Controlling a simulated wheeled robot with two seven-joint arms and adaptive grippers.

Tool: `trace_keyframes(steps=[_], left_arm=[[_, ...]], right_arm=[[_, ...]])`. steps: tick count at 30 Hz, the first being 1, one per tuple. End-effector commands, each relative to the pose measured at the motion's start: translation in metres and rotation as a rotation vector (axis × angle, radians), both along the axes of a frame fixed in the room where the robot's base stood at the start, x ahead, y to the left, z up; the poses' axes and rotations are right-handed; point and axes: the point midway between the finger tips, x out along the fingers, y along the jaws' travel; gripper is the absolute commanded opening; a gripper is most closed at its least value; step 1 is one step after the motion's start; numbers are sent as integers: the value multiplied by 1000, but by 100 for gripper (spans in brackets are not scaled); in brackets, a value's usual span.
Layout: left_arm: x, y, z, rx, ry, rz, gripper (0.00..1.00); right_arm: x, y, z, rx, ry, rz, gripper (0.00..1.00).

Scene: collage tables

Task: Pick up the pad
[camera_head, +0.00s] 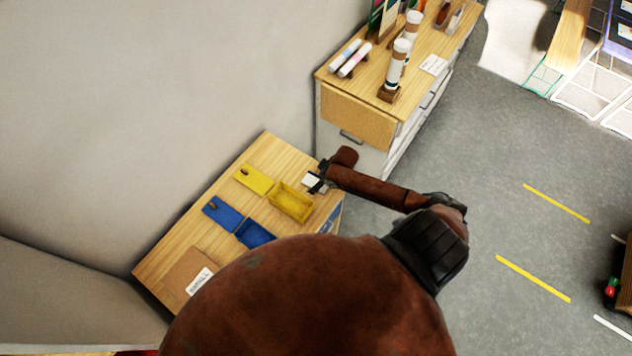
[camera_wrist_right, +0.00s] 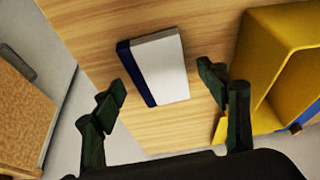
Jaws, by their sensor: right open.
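The pad (camera_wrist_right: 160,68) is a white block with a dark blue edge, lying flat on the wooden table near its edge. In the head view the pad (camera_head: 311,181) is a small white patch, partly hidden by my right gripper (camera_head: 319,180). In the right wrist view my right gripper (camera_wrist_right: 165,92) is open and empty, its fingertips on either side of the pad's near end and apart from it. My left gripper is not in view.
A yellow tray (camera_wrist_right: 257,62) stands right of the pad in the wrist view. The table (camera_head: 268,147) also holds a yellow lid (camera_head: 254,180), a blue lid (camera_head: 222,213), a blue tray (camera_head: 253,234) and a brown folder (camera_head: 185,272). A cabinet (camera_head: 350,117) stands beside the table.

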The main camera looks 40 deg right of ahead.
Motion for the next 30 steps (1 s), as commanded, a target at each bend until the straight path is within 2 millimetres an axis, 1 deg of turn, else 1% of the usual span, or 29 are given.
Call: trace_keyframes(steps=[1,3,6,8,19,27,30], left_arm=[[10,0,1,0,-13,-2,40],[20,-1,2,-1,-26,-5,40],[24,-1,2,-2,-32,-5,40],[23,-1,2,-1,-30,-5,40],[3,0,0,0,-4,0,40],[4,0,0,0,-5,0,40],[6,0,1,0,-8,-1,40]], right_arm=[[1,0,-2,-1,0,0,67],[1,0,-2,-1,0,0,67],[1,0,-2,-1,0,0,67],[1,0,-2,-1,0,0,66],[1,0,-2,0,0,0,41],[1,0,-2,0,0,0,22],[1,0,-2,-1,0,0,22]])
